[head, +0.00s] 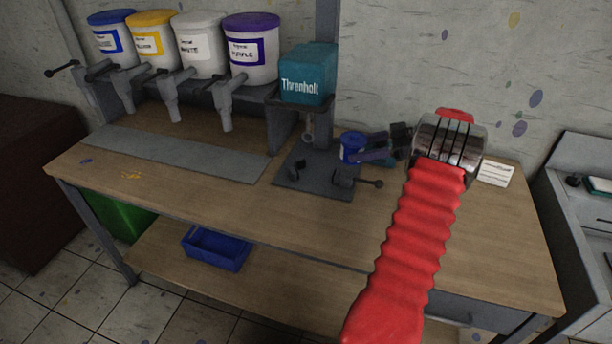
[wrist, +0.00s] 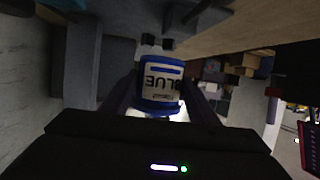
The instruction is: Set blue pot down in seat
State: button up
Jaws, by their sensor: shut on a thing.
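The blue pot (head: 352,147) is a small container with a white label, held between the fingers of my gripper (head: 366,152). In the wrist view the blue pot (wrist: 160,82) shows its label reading BLUE, with a finger on either side. My gripper reaches left from the red-sleeved arm, shut on the pot. The seat appears to be on the dark metal base plate (head: 300,181) under the teal Threnholt machine (head: 308,75). The pot is beside the machine, above the plate's right part. I cannot tell its exact height over the plate.
Several paint buckets with taps stand at the back left, among them a purple-lidded one (head: 250,50). A grey strip (head: 180,150) lies below them. A clamp with a handle (head: 350,181) sits at the plate's front right. The front of the wooden bench (head: 250,205) is clear.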

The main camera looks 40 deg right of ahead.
jog(key=x, duration=0.5)
jog(key=f+x, duration=0.1)
jog(key=x, duration=0.4)
jog(key=shift+f, duration=0.3)
jog(key=shift+w+a+f, duration=0.25)
jog(key=shift+w+a, duration=0.05)
jog(key=shift+w, duration=0.05)
jog(key=shift+w+a+f, duration=0.45)
jog(key=shift+w+f, duration=0.15)
jog(key=shift+w, duration=0.05)
jog(key=shift+w+a+f, duration=0.45)
jog(key=shift+w+f, duration=0.1)
jog(key=shift+w, duration=0.05)
jog(key=o, duration=1.2)
jog(key=shift+c, duration=0.2)
jog(key=v, duration=1.2)
